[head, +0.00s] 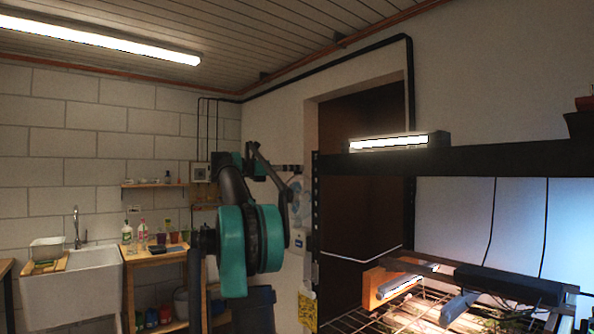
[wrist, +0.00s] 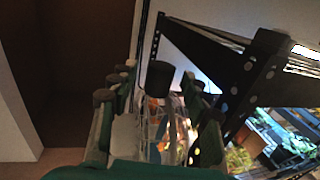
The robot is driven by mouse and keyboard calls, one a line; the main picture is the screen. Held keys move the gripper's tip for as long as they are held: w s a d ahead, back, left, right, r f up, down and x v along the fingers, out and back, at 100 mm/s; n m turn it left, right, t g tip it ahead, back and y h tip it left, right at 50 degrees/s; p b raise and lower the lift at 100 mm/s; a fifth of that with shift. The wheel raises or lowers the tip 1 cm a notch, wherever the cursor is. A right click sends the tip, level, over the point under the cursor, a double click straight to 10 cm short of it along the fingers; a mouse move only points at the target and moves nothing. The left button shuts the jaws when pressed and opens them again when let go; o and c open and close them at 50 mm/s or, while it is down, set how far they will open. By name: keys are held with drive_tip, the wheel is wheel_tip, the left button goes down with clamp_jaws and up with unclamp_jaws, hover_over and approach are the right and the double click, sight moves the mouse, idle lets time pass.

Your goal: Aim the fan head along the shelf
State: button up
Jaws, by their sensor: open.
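In the wrist view my gripper (wrist: 158,88) is open, with its green, dark-tipped fingers spread to the left and right. A dark cylindrical piece (wrist: 158,78) shows between the fingertips, with pale, see-through shapes below it. I cannot tell whether it belongs to the fan or whether a finger touches it. In the head view a pale, rounded thing (head: 297,200), possibly the fan head, shows beside the rack's left post, partly behind my arm. Its facing is unclear. The lit wire shelf (head: 375,318) lies at lower right.
The rack's black post (head: 316,225) and top beam (head: 500,159) stand close to my arm on the right. A lamp (head: 390,142) sits on the beam. A wooden side table (head: 155,254) and white sink (head: 70,285) are at left.

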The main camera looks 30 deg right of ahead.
drive_tip(key=w+a, duration=0.1)
drive_tip(key=a, duration=0.9)
drive_tip(key=shift+w, duration=0.2)
